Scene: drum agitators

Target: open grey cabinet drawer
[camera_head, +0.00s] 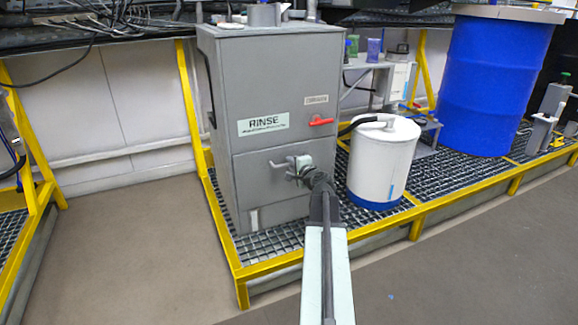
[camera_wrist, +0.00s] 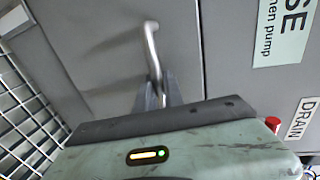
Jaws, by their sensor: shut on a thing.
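The grey cabinet (camera_head: 270,80) stands on a grated platform, with a RINSE label on its upper front. Its drawer (camera_head: 250,180) is the lower front panel, and I see no clear gap around it in the head view. My gripper (camera_head: 300,165) is at the drawer front, shut on the drawer's metal handle. In the wrist view the handle (camera_wrist: 153,50) runs up from between my gripper's fingers (camera_wrist: 158,92). The handle's left end also shows in the head view (camera_head: 279,165). The rest of the handle is hidden behind my gripper.
A red lever (camera_head: 320,121) sits on the cabinet front above the drawer. A white drum (camera_head: 382,165) stands close to the right of my gripper. A yellow frame edge (camera_head: 330,245) runs along the platform's front. The floor (camera_head: 450,270) in front is open.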

